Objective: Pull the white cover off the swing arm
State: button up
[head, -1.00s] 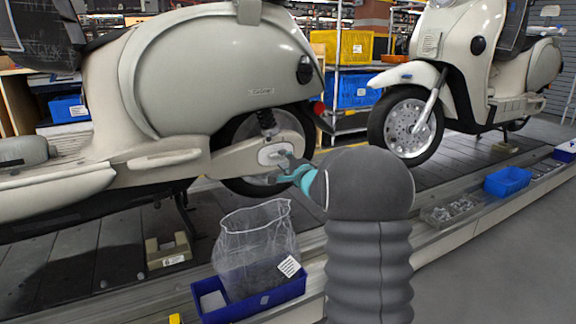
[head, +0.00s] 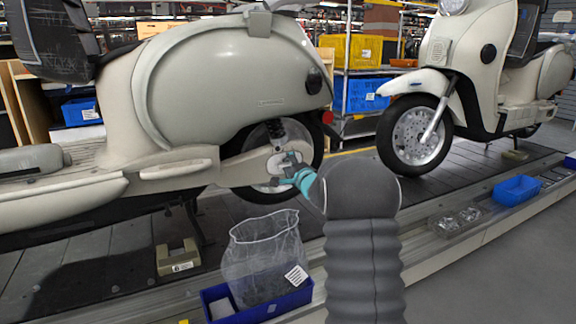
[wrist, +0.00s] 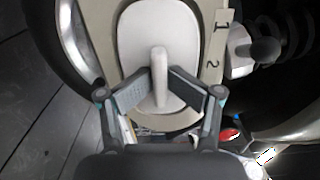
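The white cover (head: 275,162) sits on the cream swing arm (head: 238,172) of the near scooter, beside the rear wheel. In the wrist view the cover (wrist: 134,38) is a rounded plate with an upright grip tab (wrist: 160,82) in its middle. The swing arm (wrist: 104,20) shows around its edge. My gripper (head: 288,169) is at the cover. In the wrist view my gripper (wrist: 160,76) has its fingers apart on both sides of the tab, with their tips close to it. Contact at the tips is hard to tell.
A blue bin (head: 300,302) with a clear bag (head: 262,258) stands below on the conveyor edge. A beige block (head: 177,258) lies on the slats. A second scooter (head: 500,85) stands behind on the right. A blue tray (head: 517,189) lies along the right edge.

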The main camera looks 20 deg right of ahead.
jog(key=shift+o, duration=0.4)
jog(key=shift+a, duration=0.15)
jog(key=shift+r, duration=0.1)
jog(key=c, duration=0.6)
jog(key=shift+c, duration=0.2)
jog(key=shift+s+a, duration=0.1)
jog(key=shift+s, duration=0.05)
grip_shut()
jog(key=shift+s+r, duration=0.25)
jog(key=shift+s, duration=0.25)
jog(key=shift+f, duration=0.15)
jog(key=shift+s+f, duration=0.1)
jog(key=shift+s, duration=0.1)
jog(key=shift+s+a, duration=0.15)
jog(key=shift+s, duration=0.1)
jog(key=shift+s+d+f, duration=0.1)
jog(key=shift+s+d, duration=0.1)
jog(key=shift+d, duration=0.15)
